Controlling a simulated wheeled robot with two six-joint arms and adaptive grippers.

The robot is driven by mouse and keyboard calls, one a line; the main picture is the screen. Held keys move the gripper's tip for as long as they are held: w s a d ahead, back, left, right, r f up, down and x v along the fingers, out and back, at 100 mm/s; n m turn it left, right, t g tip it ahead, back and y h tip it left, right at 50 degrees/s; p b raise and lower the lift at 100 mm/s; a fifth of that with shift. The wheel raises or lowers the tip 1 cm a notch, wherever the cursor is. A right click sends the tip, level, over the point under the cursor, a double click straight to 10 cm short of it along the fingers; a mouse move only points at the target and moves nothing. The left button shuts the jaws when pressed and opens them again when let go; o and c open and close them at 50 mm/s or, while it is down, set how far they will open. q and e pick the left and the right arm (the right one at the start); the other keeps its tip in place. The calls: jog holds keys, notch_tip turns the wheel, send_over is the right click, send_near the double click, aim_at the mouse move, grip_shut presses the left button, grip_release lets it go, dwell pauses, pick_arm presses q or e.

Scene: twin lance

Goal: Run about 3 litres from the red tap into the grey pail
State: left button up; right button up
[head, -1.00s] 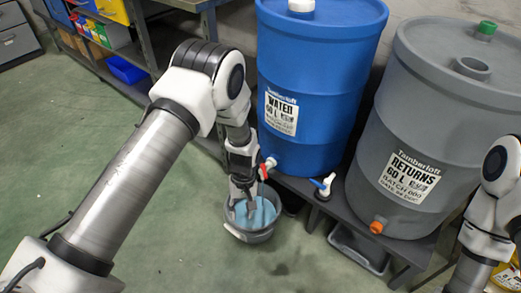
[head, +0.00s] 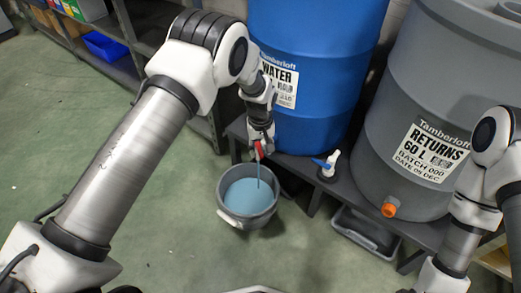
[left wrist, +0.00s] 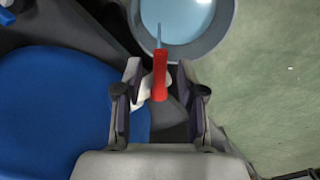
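The grey pail (head: 222,190) stands on the floor below the blue water drum (head: 318,128), with pale blue liquid (head: 248,195) in it. A thin stream (head: 258,170) falls from the red tap (head: 259,150) into the pail. My left gripper (head: 262,136) is at the tap. In the left wrist view, the open fingers (left wrist: 160,72) stand either side of the red handle (left wrist: 159,80), with gaps on both sides. The pail's rim also shows there (left wrist: 226,25), beyond the handle. My right arm is at the right edge in the head view; its gripper is out of view.
A grey returns drum (head: 400,90) with an orange outlet (head: 390,207) stands to the right. A grey tray (head: 366,234) lies below. The green floor left of the pail is clear.

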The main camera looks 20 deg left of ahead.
pick_arm(q)
jog(key=shift+r, duration=0.1)
grip_shut()
jog(key=shift+w+d+n+p, duration=0.1)
jog(key=shift+d+n+p, duration=0.15)
jog(key=shift+n+p, duration=0.45)
jog(key=shift+w+d+n+p, duration=0.15)
jog(key=shift+w+d+n, duration=0.1)
jog(key=shift+n, duration=0.85)
jog(key=shift+w+d+n+p, duration=0.2)
jog(key=shift+w+n, duration=0.1)
jog(key=shift+n, duration=0.8)
jog(key=shift+w+d+n+p, duration=0.15)
jog(key=shift+w+n, duration=0.1)
jog(key=shift+n, duration=0.85)
